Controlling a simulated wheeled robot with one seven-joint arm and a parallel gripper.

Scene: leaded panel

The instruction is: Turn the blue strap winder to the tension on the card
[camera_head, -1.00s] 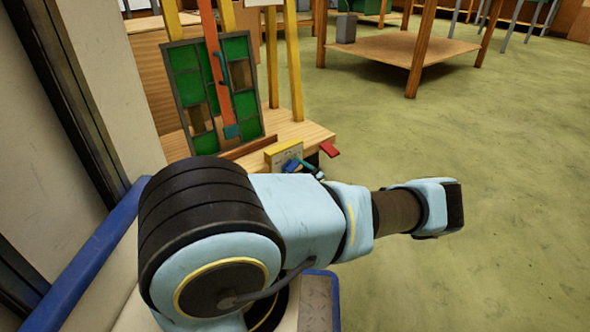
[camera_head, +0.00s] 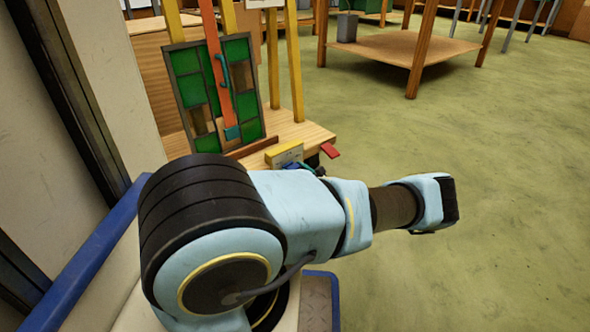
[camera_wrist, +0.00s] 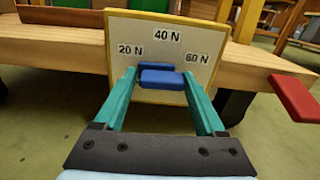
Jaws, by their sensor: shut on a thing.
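The blue strap winder (camera_wrist: 163,80) is in the wrist view, on a pale dial plate (camera_wrist: 190,95) with a yellow edge. The dial reads 20 N at left, 40 N at top and 60 N at right. The winder lies about level across the plate, below 40 N. My gripper (camera_wrist: 160,73) has its teal fingers on both sides of the winder, shut on it. A white card (camera_head: 264,2) at the top edge is cut off and unreadable.
A green leaded panel (camera_head: 185,90) stands on an easel, with an orange strap (camera_head: 220,80) across it. The wooden bench (camera_head: 312,132) bears it. A red piece (camera_wrist: 296,101) sticks out right of the dial. A wooden table (camera_head: 400,48) stands behind; the floor at right is clear.

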